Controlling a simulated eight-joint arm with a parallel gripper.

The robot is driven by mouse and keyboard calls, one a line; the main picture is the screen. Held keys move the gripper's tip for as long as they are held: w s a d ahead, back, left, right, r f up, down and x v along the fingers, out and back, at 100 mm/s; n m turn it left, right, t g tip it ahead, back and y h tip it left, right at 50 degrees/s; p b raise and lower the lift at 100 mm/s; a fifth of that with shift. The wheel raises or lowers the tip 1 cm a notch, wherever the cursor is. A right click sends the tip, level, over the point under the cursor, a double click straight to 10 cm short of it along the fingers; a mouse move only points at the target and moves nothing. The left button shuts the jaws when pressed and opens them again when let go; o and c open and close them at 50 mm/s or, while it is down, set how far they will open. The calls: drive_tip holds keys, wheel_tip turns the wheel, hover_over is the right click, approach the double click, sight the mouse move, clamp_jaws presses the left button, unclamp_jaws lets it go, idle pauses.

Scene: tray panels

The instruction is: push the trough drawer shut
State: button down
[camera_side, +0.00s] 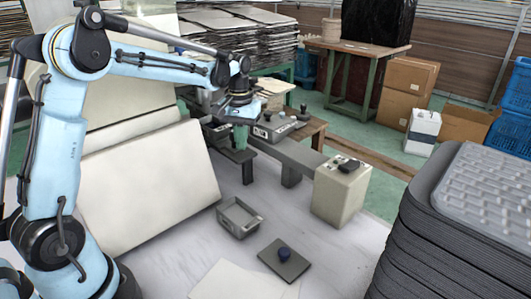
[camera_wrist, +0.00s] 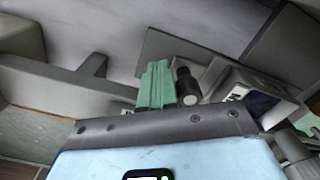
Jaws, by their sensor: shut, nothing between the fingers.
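A small grey open-topped box (camera_side: 240,217) stands on the pale work surface in the side view. It looks like a trough, but I cannot tell whether it is the trough drawer or how far any drawer is out. My gripper (camera_side: 241,140) hangs behind this box, near the grey bench, and apart from it. In the wrist view its green fingers (camera_wrist: 155,84) are together and empty. A dark cylinder (camera_wrist: 187,86) shows just right of the fingers; I cannot tell whether they touch.
A grey plate with a dark blue knob (camera_side: 284,258) lies in front of the box. A beige block (camera_side: 341,190) stands at the bench's right end. A large pale panel (camera_side: 150,185) leans at left. Stacked grey trays (camera_side: 445,235) stand at right. Pale surface between box and block is clear.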

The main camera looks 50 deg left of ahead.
sight(232, 134)
drive_tip(key=shift+a, duration=2)
drive_tip(key=shift+d, duration=0.7)
drive_tip(key=shift+r, duration=3.5)
